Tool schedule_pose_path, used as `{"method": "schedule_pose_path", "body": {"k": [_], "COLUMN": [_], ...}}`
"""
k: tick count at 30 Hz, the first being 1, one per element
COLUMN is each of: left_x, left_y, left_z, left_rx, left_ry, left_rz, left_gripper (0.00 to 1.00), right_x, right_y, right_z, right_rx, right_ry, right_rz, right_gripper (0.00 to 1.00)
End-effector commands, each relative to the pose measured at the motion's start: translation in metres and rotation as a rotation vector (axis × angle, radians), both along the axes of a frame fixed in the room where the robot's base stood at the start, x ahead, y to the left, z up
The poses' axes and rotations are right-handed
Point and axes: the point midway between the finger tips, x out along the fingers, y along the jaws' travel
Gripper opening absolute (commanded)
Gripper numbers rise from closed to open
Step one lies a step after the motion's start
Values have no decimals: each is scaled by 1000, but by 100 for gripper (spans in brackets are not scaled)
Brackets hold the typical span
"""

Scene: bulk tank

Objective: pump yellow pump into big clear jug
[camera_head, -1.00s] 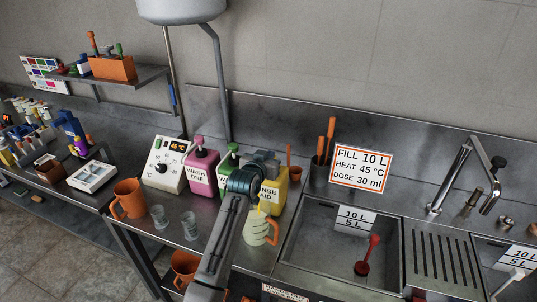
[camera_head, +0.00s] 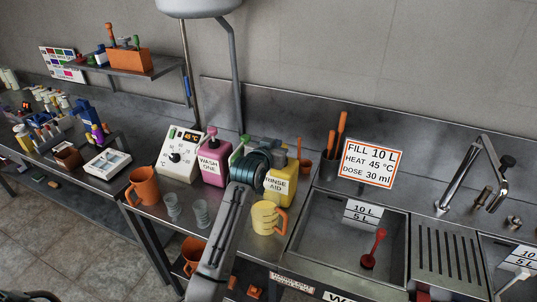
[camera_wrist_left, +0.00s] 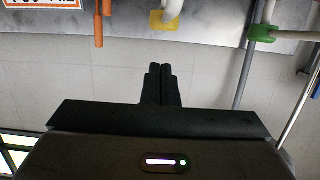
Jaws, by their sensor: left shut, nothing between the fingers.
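The yellow pump bottle labelled RINSE AID (camera_head: 278,186) stands on the steel counter, partly hidden by my left arm. A yellow piece with a pale curved spout (camera_wrist_left: 168,18) shows at that view's top edge, apart from the fingers. My right gripper is not in view.
A pink bottle (camera_head: 211,164) and a green-topped pump (camera_head: 238,148) stand left of the yellow one. Two small clear cups (camera_head: 201,213) and an orange jug (camera_head: 144,187) are further left.

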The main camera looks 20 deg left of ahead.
Motion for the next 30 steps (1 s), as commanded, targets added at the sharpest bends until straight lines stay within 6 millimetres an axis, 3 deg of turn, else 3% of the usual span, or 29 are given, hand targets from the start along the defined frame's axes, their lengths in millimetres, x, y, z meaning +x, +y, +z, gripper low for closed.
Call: {"method": "schedule_pose_path", "body": {"k": [6, 12, 30], "left_x": [-37, -55, -58], "left_y": [1, 2, 2], "left_z": [6, 13, 15], "left_rx": [0, 0, 0], "left_ry": [-4, -2, -2], "left_rz": [0, 0, 0], "left_gripper": [0, 0, 0], "right_x": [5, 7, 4], "right_y": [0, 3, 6], "right_z": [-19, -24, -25], "right_rx": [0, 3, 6], "right_ry": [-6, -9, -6], "right_rz": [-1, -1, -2], "right_gripper": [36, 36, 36]}}
